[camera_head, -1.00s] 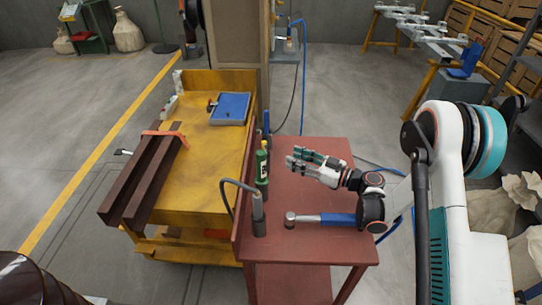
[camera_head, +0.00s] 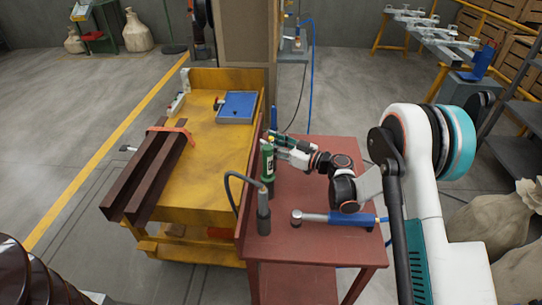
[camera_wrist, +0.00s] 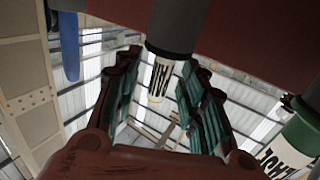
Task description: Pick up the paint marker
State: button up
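The likely paint marker (camera_wrist: 158,78) shows in the wrist view as a white cylinder with black letters and a thick grey part (camera_wrist: 180,22) at its upper end. The wrist view appears upside down, with the red table at the top. The marker stands in the gap between the two fingers of my gripper (camera_wrist: 160,72), with space visible at both sides. My gripper is open. In the head view my gripper (camera_head: 287,144) points left above the red table, just behind the green bottle. I cannot make out the marker there; the gripper and bottle may hide it.
The green bottle (camera_head: 268,165) stands close to my gripper's near side; it also shows in the wrist view (camera_wrist: 301,122).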

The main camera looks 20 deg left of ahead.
jog(key=shift+w+a, duration=0.1)
jog(key=shift+a, duration=0.15)
grip_shut()
jog(key=shift+r, duration=0.1)
